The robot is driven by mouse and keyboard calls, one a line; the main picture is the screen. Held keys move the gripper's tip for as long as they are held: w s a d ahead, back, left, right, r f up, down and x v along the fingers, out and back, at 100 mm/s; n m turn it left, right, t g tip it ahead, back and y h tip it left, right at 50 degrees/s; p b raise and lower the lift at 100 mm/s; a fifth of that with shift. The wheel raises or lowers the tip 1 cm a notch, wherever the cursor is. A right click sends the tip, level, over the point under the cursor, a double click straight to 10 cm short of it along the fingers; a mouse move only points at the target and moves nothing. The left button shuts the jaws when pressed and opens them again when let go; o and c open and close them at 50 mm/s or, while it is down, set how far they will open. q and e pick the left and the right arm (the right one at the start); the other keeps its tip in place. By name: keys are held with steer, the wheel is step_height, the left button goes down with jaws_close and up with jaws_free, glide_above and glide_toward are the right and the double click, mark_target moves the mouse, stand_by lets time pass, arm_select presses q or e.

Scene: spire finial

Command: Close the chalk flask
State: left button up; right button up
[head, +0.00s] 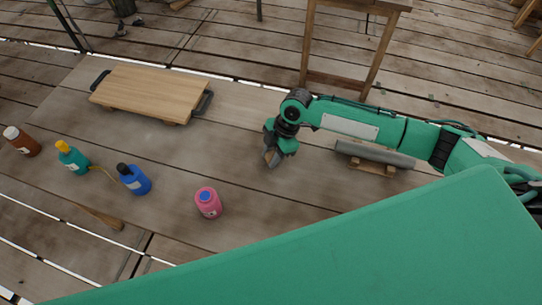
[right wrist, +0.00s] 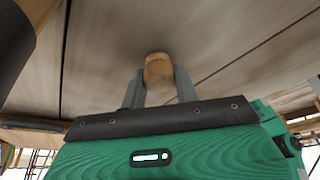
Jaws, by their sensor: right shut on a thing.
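My right gripper (head: 271,158) hangs over the middle of the plank surface in the head view. In the right wrist view its two fingers (right wrist: 159,88) are shut on a small round wooden piece, like a stopper (right wrist: 158,68). No flask that is clearly chalk-coloured shows. A pink flask (head: 208,204) with a blue top stands apart from the gripper, to its lower left. Further left stand a blue bottle (head: 137,182) with a black top, a teal bottle (head: 73,161) with a yellow top and a brown bottle (head: 22,144) with a white top. My left gripper is not in view.
A wooden board (head: 150,92) with dark handles lies at the back left. A grey cylinder (head: 376,154) rests on a wooden cradle beneath my right arm. A wooden stick (head: 99,215) lies near the front left. The planks between board and pink flask are clear.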

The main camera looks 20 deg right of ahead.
mark_target(271, 155)
arm_select(q)
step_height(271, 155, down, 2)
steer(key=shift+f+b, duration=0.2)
steer(key=shift+b, duration=0.95)
arm_select(e)
step_height(271, 155, up, 19)
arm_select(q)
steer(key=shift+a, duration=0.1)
arm_select(e)
steer(key=shift+r, duration=0.1)
